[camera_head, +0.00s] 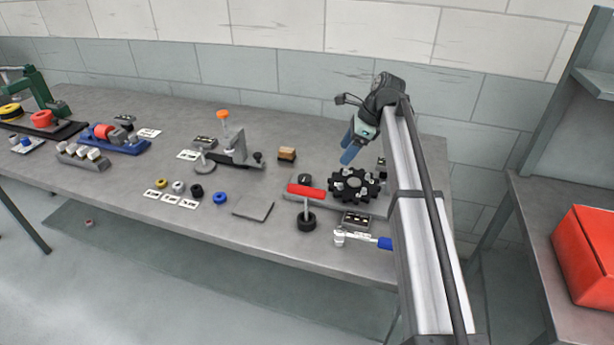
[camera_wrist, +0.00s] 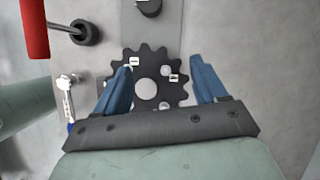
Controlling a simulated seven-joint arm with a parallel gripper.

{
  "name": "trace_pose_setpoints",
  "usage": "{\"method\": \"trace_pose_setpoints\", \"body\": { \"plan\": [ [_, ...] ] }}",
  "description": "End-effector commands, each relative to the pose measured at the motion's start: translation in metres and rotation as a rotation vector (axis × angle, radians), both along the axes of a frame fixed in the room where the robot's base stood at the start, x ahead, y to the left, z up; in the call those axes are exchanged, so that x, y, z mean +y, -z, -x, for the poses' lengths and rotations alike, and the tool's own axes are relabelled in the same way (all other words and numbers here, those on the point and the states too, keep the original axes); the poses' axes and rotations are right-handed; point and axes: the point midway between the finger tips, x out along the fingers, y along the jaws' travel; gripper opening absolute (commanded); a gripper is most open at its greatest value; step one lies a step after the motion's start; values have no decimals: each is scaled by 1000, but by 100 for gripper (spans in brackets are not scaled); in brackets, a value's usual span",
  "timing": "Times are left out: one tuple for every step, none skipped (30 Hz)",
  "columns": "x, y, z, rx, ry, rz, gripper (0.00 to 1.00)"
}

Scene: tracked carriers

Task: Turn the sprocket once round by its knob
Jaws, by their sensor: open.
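The black toothed sprocket (camera_head: 353,185) lies flat on a grey base plate near the right end of the table. In the wrist view the sprocket (camera_wrist: 147,62) has a pale round hub (camera_wrist: 146,89) and small light pieces around it. I cannot tell which of these is the knob. My gripper (camera_head: 350,152) is above the sprocket, apart from it. In the wrist view my gripper (camera_wrist: 163,76) has its two blue fingers spread wide over the sprocket, with nothing held between them.
A red-handled tool (camera_head: 306,191) stands left of the sprocket. A blue-handled wrench (camera_head: 362,239) lies in front, near the table edge. A wooden block (camera_head: 287,154) and a grey clamp fixture (camera_head: 238,150) stand further left. A grey square plate (camera_head: 253,207) lies on the table.

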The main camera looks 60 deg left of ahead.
Motion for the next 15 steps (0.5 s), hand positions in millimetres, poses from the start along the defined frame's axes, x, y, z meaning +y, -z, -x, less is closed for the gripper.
{"method": "trace_pose_setpoints", "body": {
  "plan": [
    [11,-7,16,-4,-3,10,72],
    [15,-9,23,-6,-3,16,72],
    [19,-13,31,-9,0,22,72],
    [22,-15,37,-11,0,25,72],
    [24,-17,42,-13,1,28,72],
    [27,-19,47,-14,2,31,72],
    [28,-20,49,-15,4,34,72],
    [29,-20,51,-16,4,36,72],
    [30,-20,54,-16,5,37,72],
    [30,-19,55,-17,5,38,72],
    [31,-18,56,-17,5,38,72],
    [31,-15,57,-16,4,39,72],
    [32,-12,58,-16,4,40,72],
    [32,-9,59,-15,5,40,72],
    [33,-4,61,-15,5,40,72]
  ]
}}
